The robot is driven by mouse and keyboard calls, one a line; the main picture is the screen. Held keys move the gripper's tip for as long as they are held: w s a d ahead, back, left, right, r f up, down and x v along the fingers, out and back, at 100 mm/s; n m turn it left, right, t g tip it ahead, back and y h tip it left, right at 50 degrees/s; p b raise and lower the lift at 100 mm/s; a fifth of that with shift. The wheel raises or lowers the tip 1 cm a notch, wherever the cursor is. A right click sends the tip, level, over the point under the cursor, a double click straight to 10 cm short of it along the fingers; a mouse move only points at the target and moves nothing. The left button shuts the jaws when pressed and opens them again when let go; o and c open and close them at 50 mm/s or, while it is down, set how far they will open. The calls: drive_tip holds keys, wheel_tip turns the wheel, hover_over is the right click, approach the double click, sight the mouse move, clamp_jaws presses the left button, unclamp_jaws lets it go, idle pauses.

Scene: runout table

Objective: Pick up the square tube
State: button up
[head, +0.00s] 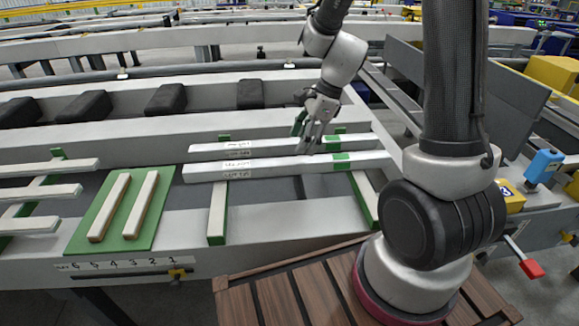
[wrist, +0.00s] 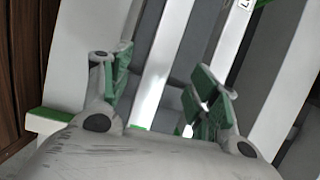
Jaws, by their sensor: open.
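Two long white square tubes lie side by side across the supports in the head view, a near tube (head: 288,167) and a far tube (head: 272,146). Both have printed labels toward the left and green marks toward the right. My gripper (head: 309,143) is above their right half, pointing down, open and empty. In the wrist view its green-padded fingers (wrist: 163,92) stand apart, with a white bar (wrist: 166,58) running between and below them. A labelled tube (wrist: 229,38) passes behind the right finger. Whether the fingertips reach down beside the bar I cannot tell.
A green board (head: 75,243) with two short white bars lies to the left, beside a rack of white bars (head: 42,191). Dark blocks (head: 166,99) line the rail behind. A blue-handled device (head: 544,165) and a red handle (head: 531,268) are at the right.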

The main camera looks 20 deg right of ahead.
sight(290, 160)
drive_tip(key=shift+m, duration=0.4)
drive_tip(key=x, duration=0.9)
drive_tip(key=shift+w+a+r, duration=0.1)
drive_tip(key=shift+w+a, duration=0.05)
clamp_jaws()
